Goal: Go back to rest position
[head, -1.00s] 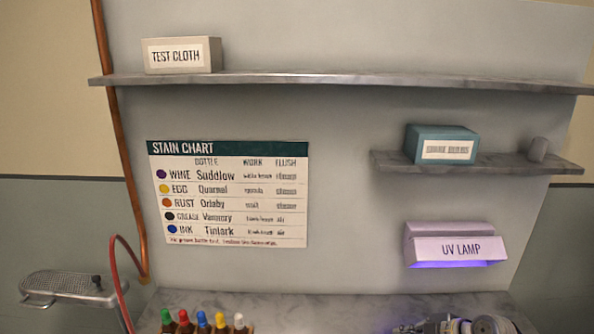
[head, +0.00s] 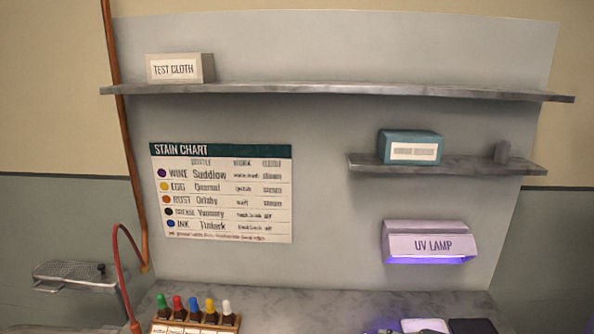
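Neither of my grippers can be made out in the head view. The view shows a grey panel (head: 330,200) above a marble-look counter (head: 300,300), with a stain chart (head: 221,193) on the panel's left half. A rack of small bottles (head: 195,316) with coloured caps stands on the counter at the bottom, cut by the frame edge.
A long shelf (head: 340,92) holds a test cloth box (head: 180,68). A short shelf (head: 450,165) holds a teal box (head: 410,147), above a lit UV lamp (head: 430,243). A perforated metal ledge (head: 72,273) and red hose (head: 118,262) are at left. White (head: 425,326) and dark (head: 471,326) items lie lower right.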

